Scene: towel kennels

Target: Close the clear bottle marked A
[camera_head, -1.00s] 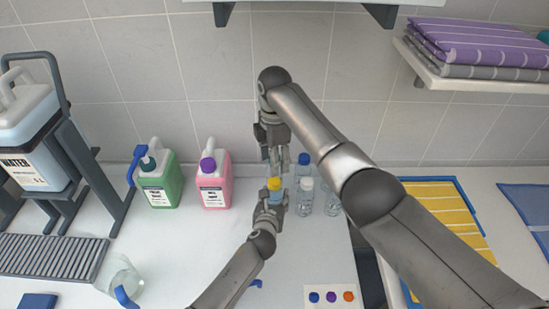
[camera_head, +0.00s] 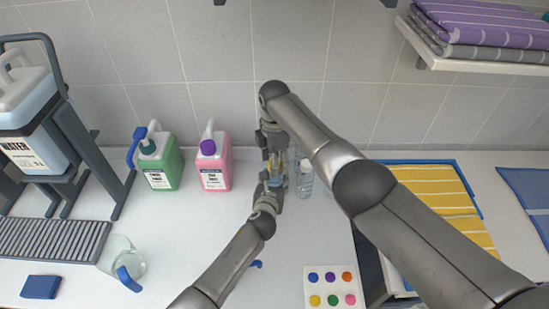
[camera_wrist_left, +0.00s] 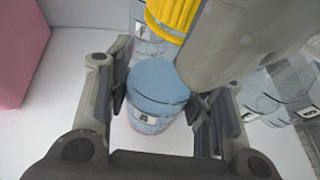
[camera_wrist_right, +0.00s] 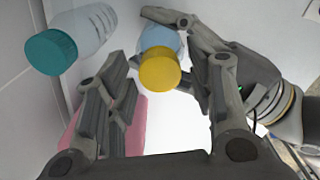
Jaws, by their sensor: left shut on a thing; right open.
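My left gripper (camera_head: 273,182) is shut on a small bottle with blue liquid (camera_wrist_left: 150,105), held about upright. A clear bottle with a white cap (camera_head: 304,180) stands just right of the grippers. A teal-capped bottle (camera_wrist_right: 52,50) shows in the right wrist view.
Green (camera_head: 160,165) and pink (camera_head: 213,172) jugs stand left of the grippers. A water canister (camera_head: 28,120) in a stand, a jug with a blue handle (camera_head: 122,262) and a dotted card (camera_head: 331,288) are around. My right arm hides the counter's right part.

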